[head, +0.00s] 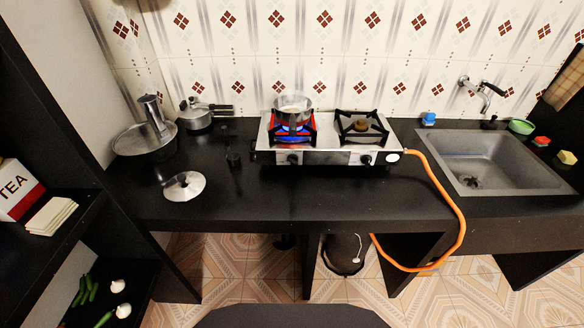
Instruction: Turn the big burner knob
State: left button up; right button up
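A two-burner gas stove (330,157) stands on the black counter against the tiled wall. Its front panel has a dark left knob (293,159) below the left burner and a dark right knob (366,159) below the right burner. I cannot tell from their size which is the big burner knob. The right burner (361,125) shows no flame and has no pot. Neither of my grippers is in view.
An orange hose (463,215) hangs from the stove's right end past the counter edge. A sink (500,160) is at the right. The counter (310,198) before the stove is clear.

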aim_at(293, 158)
jog(key=k+l, duration=0.15)
jog(key=l, duration=0.25)
jog(key=k+l, duration=0.2)
jog(key=l, duration=0.2)
jog(key=k+l, duration=0.15)
jog(key=l, duration=0.25)
jog(key=u, duration=0.05)
